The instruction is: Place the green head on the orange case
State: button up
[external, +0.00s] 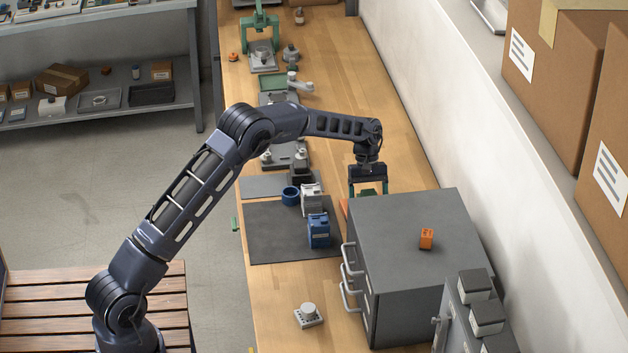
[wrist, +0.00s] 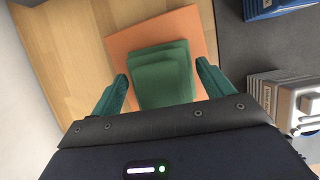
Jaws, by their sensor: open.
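The green head (wrist: 162,76), a stepped green block, sits on a flat orange square (wrist: 122,44) in the wrist view. My gripper (wrist: 161,74) is open above it, with one green finger on each side and visible gaps between. I cannot tell how high the fingertips are. In the external view my gripper (external: 368,189) points down behind the grey cabinet, which hides the green head.
The grey cabinet (external: 415,215) with handles stands close to my gripper. A blue unit (external: 318,230) and a white unit (external: 311,199) stand on a dark mat (external: 275,245) to the left. A grey piece (external: 309,315) lies nearer. The cabinet top around the orange block is clear.

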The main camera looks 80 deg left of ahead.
jog(key=v, duration=1.1)
jog(key=shift+a+r, duration=0.2)
jog(key=shift+d+r, duration=0.1)
jog(key=s+d+r+m+y, duration=0.1)
jog(key=s+d+r+m, duration=0.25)
jog(key=d+r, duration=0.65)
jog(key=s+d+r+m+y, duration=0.15)
jog(key=s+d+r, duration=0.35)
jog(key=d+r, duration=0.5)
jog(key=s+d+r+m+t, duration=0.1)
jog(key=s+d+r+m, duration=0.2)
jog(key=s+d, duration=0.45)
jog(key=s+d+r+m+t, duration=0.1)
jog(key=s+d+r+m, duration=0.1)
jog(key=s+d, duration=0.55)
jog(key=s+d+f+m+t, duration=0.1)
jog(key=s+d, duration=0.3)
jog(key=s, duration=0.4)
jog(key=s+d+f+m+y, duration=0.1)
jog(key=s+d+f+m, duration=0.3)
jog(key=s, duration=0.5)
jog(key=s+d+f+m+t+y, duration=0.1)
jog(key=s+d+f+m, duration=0.1)
jog(key=s+d, duration=0.3)
jog(key=s+m, duration=0.1)
jog(key=s, duration=0.3)
jog(key=shift+s+f+t, duration=0.2)
jog(key=shift+f+t, duration=0.1)
